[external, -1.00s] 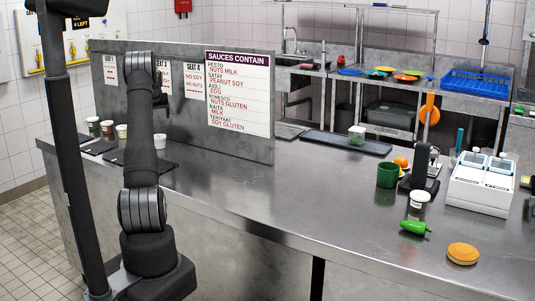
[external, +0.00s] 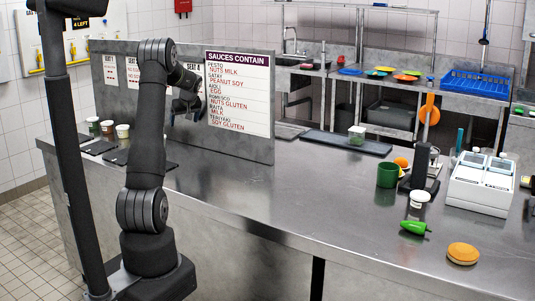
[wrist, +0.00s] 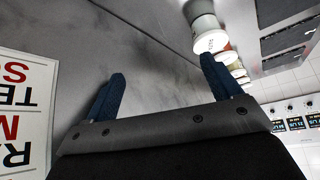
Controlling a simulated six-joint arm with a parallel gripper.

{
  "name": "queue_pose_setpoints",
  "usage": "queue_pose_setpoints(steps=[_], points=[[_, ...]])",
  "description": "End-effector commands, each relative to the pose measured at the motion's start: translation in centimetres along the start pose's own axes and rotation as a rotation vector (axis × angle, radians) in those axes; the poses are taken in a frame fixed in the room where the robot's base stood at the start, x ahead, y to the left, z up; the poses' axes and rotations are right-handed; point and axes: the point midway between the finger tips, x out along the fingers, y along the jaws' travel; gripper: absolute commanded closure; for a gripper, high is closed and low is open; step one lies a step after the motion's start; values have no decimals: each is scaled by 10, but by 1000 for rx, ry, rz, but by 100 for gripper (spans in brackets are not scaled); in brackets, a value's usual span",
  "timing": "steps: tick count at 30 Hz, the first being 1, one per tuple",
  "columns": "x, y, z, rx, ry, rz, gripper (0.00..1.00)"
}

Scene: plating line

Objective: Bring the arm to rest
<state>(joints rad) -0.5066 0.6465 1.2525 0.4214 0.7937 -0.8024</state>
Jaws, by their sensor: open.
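My gripper (external: 188,110) is raised in front of the sauce sign panel in the external view, above the steel counter (external: 300,200). In the wrist view my gripper (wrist: 158,85) shows two blue fingers set wide apart, with nothing between them. It is open and empty. Past the fingers the wrist view shows a grey steel surface, and several white-lidded tubs (wrist: 211,40) to the right of the right finger. My arm is bent and stands clear of the counter.
The sauces sign (external: 238,95) is on the upright panel close behind my gripper. Several tubs (external: 107,127) stand at the counter's left end. A green mug (external: 387,175), a green pepper (external: 414,228), a round orange-brown item (external: 463,253) and a white device (external: 481,185) are at right. The middle counter is clear.

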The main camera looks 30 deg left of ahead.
Motion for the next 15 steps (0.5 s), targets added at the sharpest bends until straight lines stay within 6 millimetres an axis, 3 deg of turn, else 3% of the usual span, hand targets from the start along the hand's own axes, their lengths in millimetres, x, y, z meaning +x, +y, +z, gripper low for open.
queue_pose_setpoints(steps=[15], points=[[-37, 43, 74, -138, 1, -90, 17]])
